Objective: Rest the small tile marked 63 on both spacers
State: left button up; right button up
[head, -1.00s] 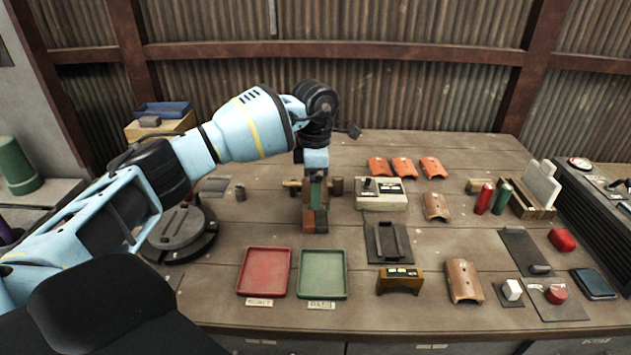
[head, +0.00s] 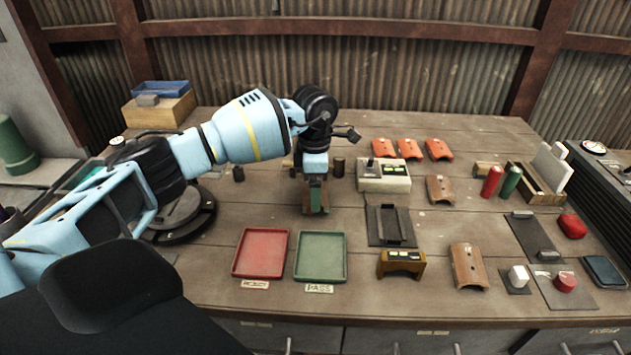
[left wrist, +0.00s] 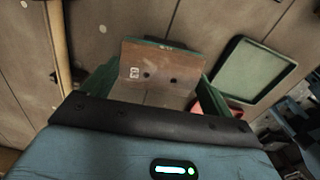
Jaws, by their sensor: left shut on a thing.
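My left gripper (head: 315,192) is shut on a brown, slightly curved tile (left wrist: 160,68). In the left wrist view the tile carries a small pale mark, which looks like 63, and two dark holes. Green finger pads flank it. In the head view the held tile (head: 316,205) is mostly hidden by the fingers, above the table behind the green tray. My right gripper is not in view.
A red tray (head: 261,276) and a green tray (head: 320,279) lie in front. Right of the gripper are a control box (head: 384,184), a dark plate with a block (head: 373,229) and a brown stand (head: 400,271). Several curved tiles, including an orange one (head: 411,149), lie on the table.

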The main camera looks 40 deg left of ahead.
pick_arm(q)
jog(key=o, duration=0.8)
jog(key=shift+o, duration=0.2)
jog(key=shift+r, duration=3.95)
jog(key=shift+s+f, duration=0.1)
